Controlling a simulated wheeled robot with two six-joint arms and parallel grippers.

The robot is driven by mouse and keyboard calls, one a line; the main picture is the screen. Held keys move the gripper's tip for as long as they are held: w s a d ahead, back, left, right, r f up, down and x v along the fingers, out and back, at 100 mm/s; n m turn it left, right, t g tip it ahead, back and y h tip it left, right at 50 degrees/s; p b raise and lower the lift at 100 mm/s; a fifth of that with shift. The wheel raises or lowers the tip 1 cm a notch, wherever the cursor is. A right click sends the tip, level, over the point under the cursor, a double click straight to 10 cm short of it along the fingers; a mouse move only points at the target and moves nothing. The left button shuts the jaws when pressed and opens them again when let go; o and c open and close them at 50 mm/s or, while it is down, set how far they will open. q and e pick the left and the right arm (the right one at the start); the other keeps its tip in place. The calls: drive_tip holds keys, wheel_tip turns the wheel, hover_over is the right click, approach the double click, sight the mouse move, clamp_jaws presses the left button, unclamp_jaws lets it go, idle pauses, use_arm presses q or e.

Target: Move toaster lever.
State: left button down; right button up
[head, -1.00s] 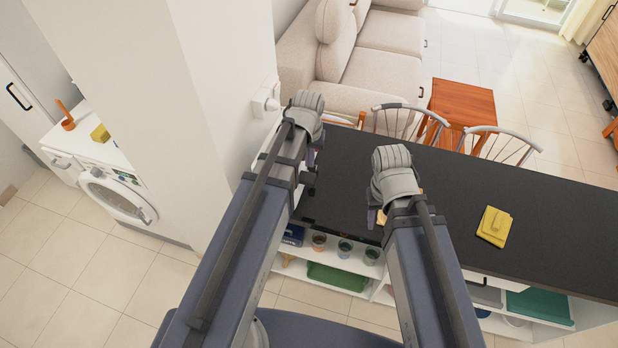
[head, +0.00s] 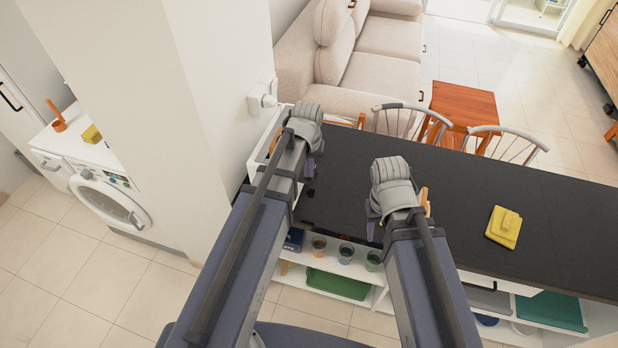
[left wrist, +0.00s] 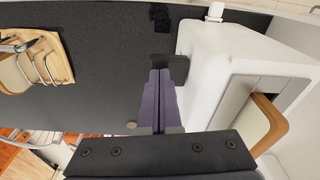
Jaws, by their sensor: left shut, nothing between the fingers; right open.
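In the left wrist view, the white toaster (left wrist: 208,85) stands on the dark counter, with a brown-crusted slice (left wrist: 264,122) in its grey-framed slot. Its black lever (left wrist: 178,68) sticks out from the side facing my left gripper. My left gripper (left wrist: 160,72) is shut and empty, its purple fingertips right at the lever; whether they touch it is unclear. In the head view, my left gripper (head: 312,168) is over the counter's left end, largely hidden by its own wrist. My right gripper (head: 375,222) is open over the counter's front edge.
The black counter (head: 460,215) carries yellow cloths (head: 503,228) at right. A wooden board with a wire rack (left wrist: 38,62) lies at left in the wrist view. A wall with a socket (head: 262,96) is close on the left. Chairs stand behind the counter.

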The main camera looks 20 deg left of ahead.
use_arm(q)
wheel_tip(320, 180, down, 6)
drive_tip(key=b, duration=0.6)
drive_tip(key=shift+r+p, duration=0.35)
drive_tip(key=shift+r, duration=0.05)
drive_tip(key=s, duration=0.1)
drive_tip(key=s+r+p, duration=0.1)
drive_tip(key=s, duration=0.1)
drive_tip(key=shift+d, duration=0.2)
wheel_tip(320, 180, up, 8)
drive_tip(key=p, duration=0.8)
hover_over(309, 181)
drive_tip(key=s, duration=0.2)
drive_tip(key=shift+s+f, duration=0.1)
drive_tip(key=shift+s, duration=0.1)
